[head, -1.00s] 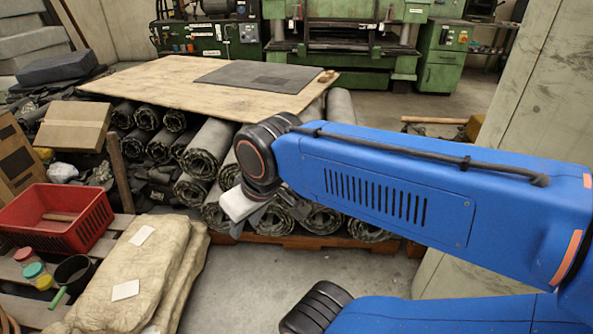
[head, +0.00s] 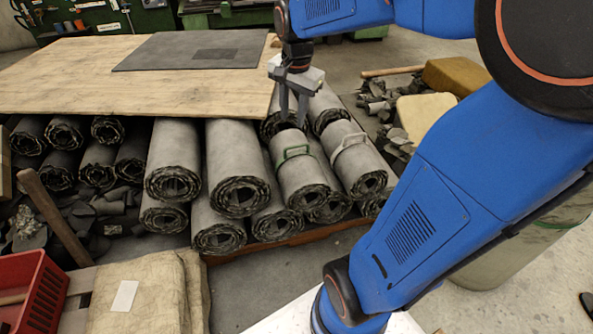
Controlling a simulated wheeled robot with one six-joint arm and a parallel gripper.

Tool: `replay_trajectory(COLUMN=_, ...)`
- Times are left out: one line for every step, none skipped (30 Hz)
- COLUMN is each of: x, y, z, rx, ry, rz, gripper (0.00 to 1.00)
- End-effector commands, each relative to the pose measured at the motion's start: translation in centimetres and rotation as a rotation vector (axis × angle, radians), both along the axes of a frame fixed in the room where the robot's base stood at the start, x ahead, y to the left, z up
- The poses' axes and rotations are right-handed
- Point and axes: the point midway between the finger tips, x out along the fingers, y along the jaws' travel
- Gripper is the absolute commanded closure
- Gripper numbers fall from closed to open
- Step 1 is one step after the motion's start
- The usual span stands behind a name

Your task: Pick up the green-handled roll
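The green-handled roll (head: 301,178) is a grey sheet roll lying in the right part of the stack, its end facing me. Its green handle (head: 292,153) arches across its top. My gripper (head: 293,118) points down, with its two fingers apart and nothing seen between them. In the picture the fingertips are just above the handle, toward the roll's far end; I cannot tell how high they are over the rolls. Another roll (head: 361,166), with a pale grey handle (head: 350,144), lies just to the right.
A wooden board (head: 60,80) with a dark mat (head: 190,50) covers the rear of the stack at left. Several other rolls lie close at left and below. A red crate (head: 35,290) and tan sacks (head: 140,290) stand at front left. Scraps and foam blocks (head: 425,115) lie at right.

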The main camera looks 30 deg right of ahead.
Motion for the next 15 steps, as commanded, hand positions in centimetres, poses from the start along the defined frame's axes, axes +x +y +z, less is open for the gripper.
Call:
replay_trajectory(x=1.4, y=-0.9, z=-0.5, rx=0.012, ry=0.017, rz=-0.068, gripper=0.67)
replay_trajectory(x=2.2, y=-1.4, z=-0.8, rx=0.018, ry=0.026, rz=-0.111, gripper=0.67)
replay_trajectory(x=3.2, y=-2.0, z=-1.1, rx=0.028, ry=0.037, rz=-0.168, gripper=0.67)
replay_trajectory(x=3.9, y=-2.5, z=-1.4, rx=0.034, ry=0.045, rz=-0.213, gripper=0.67)
replay_trajectory(x=4.7, y=-3.0, z=-1.8, rx=0.041, ry=0.054, rz=-0.257, gripper=0.67)
replay_trajectory(x=5.6, y=-3.7, z=-2.2, rx=0.048, ry=0.065, rz=-0.313, gripper=0.67)
replay_trajectory(x=6.3, y=-4.2, z=-2.6, rx=0.053, ry=0.072, rz=-0.355, gripper=0.67)
replay_trajectory(x=7.0, y=-4.7, z=-3.0, rx=0.058, ry=0.081, rz=-0.395, gripper=0.67)
replay_trajectory(x=7.8, y=-5.4, z=-3.5, rx=0.064, ry=0.091, rz=-0.448, gripper=0.67)
replay_trajectory(x=8.3, y=-5.8, z=-3.8, rx=0.068, ry=0.098, rz=-0.485, gripper=0.67)
replay_trajectory(x=8.9, y=-6.2, z=-4.1, rx=0.071, ry=0.103, rz=-0.519, gripper=0.67)
replay_trajectory(x=9.5, y=-6.7, z=-4.6, rx=0.074, ry=0.112, rz=-0.559, gripper=0.67)
replay_trajectory(x=9.9, y=-7.1, z=-4.9, rx=0.077, ry=0.117, rz=-0.588, gripper=0.67)
replay_trajectory(x=10.2, y=-7.4, z=-5.1, rx=0.079, ry=0.120, rz=-0.612, gripper=0.67)
replay_trajectory(x=10.6, y=-7.8, z=-5.4, rx=0.081, ry=0.126, rz=-0.641, gripper=0.67)
